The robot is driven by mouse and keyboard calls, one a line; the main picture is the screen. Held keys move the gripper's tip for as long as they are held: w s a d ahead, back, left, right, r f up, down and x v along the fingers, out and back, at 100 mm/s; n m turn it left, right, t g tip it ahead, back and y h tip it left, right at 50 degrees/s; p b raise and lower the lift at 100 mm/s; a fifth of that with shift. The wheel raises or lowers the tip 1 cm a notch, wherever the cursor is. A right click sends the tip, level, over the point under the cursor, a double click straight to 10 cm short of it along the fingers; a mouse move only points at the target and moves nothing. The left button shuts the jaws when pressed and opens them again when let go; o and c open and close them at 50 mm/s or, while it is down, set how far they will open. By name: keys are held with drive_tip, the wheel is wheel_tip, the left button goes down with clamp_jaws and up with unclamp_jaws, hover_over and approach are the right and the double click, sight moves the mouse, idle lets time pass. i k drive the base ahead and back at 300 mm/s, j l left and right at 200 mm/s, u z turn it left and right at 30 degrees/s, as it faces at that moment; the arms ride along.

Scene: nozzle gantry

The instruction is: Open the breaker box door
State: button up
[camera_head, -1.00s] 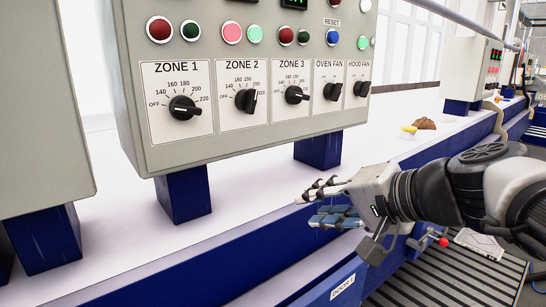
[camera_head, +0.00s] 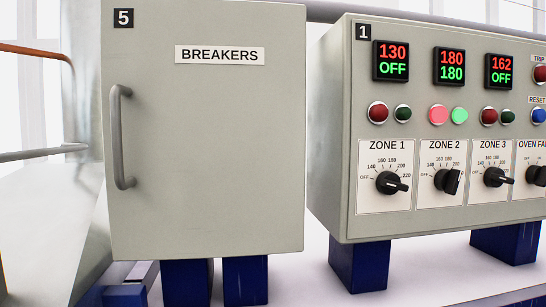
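The breaker box (camera_head: 215,235) is a grey-green cabinet left of centre, labelled "BREAKERS" and numbered 5. Its door (camera_head: 215,130) faces me and looks closed. A grey vertical bar handle (camera_head: 117,140) is on the door's left side. The box stands on blue legs (camera_head: 245,280). My gripper is not in the current view, so its distance from the handle and its state cannot be seen.
A control panel (camera_head: 445,220) numbered 1, with zone dials, lights and displays, stands right of the breaker box with a narrow gap between. A metal rail (camera_head: 40,152) and an orange bar (camera_head: 30,50) are at far left. A white surface (camera_head: 50,215) lies left of the box.

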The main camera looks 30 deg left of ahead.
sight(204, 102)
drive_tip(key=u, duration=1.7)
